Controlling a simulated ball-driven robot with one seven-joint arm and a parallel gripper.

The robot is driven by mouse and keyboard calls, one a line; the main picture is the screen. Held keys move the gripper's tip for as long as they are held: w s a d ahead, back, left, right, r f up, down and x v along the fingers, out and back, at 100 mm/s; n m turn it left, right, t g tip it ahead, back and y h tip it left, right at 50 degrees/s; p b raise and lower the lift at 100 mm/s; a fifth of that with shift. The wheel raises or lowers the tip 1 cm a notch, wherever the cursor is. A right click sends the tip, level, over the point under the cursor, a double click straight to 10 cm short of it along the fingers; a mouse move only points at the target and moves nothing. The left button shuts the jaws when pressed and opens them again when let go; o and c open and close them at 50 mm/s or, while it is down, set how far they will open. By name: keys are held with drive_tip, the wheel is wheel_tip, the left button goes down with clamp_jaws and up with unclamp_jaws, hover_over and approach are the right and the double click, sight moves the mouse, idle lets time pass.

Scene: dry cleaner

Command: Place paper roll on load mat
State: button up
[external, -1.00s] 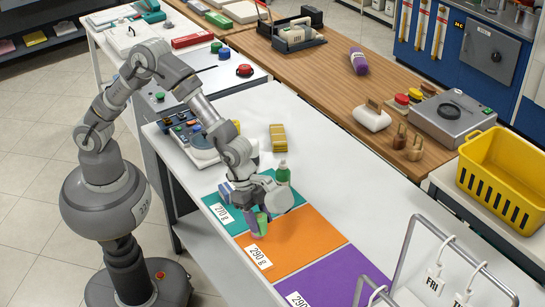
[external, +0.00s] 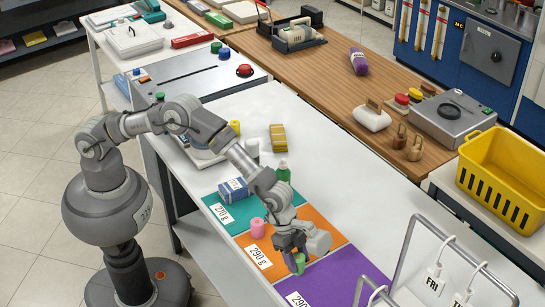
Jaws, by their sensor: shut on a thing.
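My gripper (external: 295,261) is shut on a small green cylinder (external: 300,265). It is over the right part of the orange mat (external: 283,230), near the border with the purple mat (external: 345,282). Whether the cylinder touches the mat is hard to tell. A pink roll (external: 258,228) stands on the orange mat near the teal mat (external: 235,210). A white cylinder (external: 252,147) stands beside the scale. Which of these is the paper roll is not clear.
A blue box (external: 234,189) is on the teal mat. A metal rail (external: 405,245) rises at the right front.

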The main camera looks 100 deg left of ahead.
drive_tip(key=w, duration=0.2)
drive_tip(key=w+d, duration=0.1)
drive_tip(key=shift+w+f+b, duration=0.25)
drive_tip(key=shift+w+b, duration=0.15)
wheel_tip(320, 180, down, 3)
drive_tip(key=shift+f+b, duration=0.2)
drive_tip(key=shift+b, duration=0.65)
drive_tip(key=shift+a+r, duration=0.1)
drive_tip(key=shift+c, duration=0.5)
drive_tip(key=o, duration=1.2)
drive_tip(key=shift+c, duration=0.2)
